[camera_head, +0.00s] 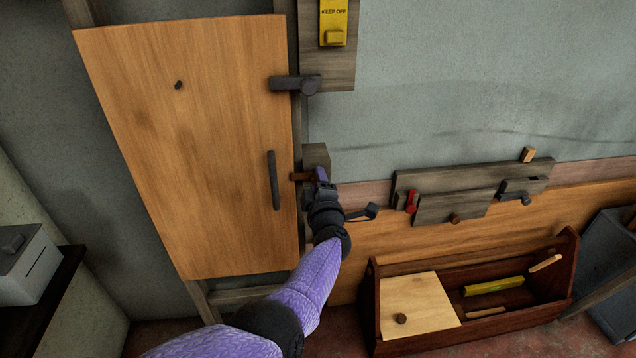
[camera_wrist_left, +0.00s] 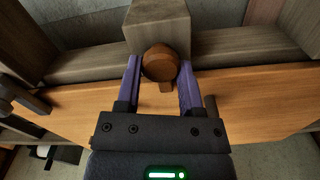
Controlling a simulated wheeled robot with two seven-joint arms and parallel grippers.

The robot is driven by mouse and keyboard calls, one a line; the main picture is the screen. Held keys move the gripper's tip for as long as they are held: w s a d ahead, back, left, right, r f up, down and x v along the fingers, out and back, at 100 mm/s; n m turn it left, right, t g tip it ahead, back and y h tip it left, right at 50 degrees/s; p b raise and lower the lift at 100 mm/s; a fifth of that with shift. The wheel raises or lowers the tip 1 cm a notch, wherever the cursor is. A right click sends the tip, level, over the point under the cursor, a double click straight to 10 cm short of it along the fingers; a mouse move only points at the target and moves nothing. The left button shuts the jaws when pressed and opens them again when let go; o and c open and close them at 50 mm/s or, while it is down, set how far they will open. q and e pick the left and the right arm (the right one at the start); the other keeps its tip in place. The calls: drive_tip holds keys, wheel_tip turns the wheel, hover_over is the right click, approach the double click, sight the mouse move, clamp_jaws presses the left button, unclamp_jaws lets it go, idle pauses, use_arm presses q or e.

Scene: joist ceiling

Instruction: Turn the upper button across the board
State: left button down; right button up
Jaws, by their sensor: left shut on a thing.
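A large orange-brown board (camera_head: 190,130) stands upright in a dark wooden frame. Near its top right corner, a dark grey button (camera_head: 290,84) lies level, its arm lapping over the board's right edge. Lower down, a brown wooden button (camera_head: 301,177) sits on a wooden block (camera_head: 316,156), its arm pointing left over the board's edge. My left gripper (camera_head: 321,180) is at this brown button. In the left wrist view, its purple fingers are on either side of the button's round brown head (camera_wrist_left: 160,64), with the tongue pointing toward the board. My right gripper is out of view.
A dark bar handle (camera_head: 273,180) stands out from the board left of my gripper. A yellow KEEP OFF tag (camera_head: 333,22) hangs above. Right of my arm are a short dark bar (camera_head: 363,212), a wall rack (camera_head: 470,190) and an open wooden tool box (camera_head: 520,315) below.

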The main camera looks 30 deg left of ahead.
use_arm(q)
drive_tip(key=shift+c, duration=2.4)
unclamp_jaws()
drive_tip(key=shift+f, duration=0.1)
drive_tip(key=shift+o, duration=1.2)
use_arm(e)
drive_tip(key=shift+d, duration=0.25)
use_arm(q)
drive_tip(key=p+v, duration=0.6)
drive_tip(key=v, duration=0.4)
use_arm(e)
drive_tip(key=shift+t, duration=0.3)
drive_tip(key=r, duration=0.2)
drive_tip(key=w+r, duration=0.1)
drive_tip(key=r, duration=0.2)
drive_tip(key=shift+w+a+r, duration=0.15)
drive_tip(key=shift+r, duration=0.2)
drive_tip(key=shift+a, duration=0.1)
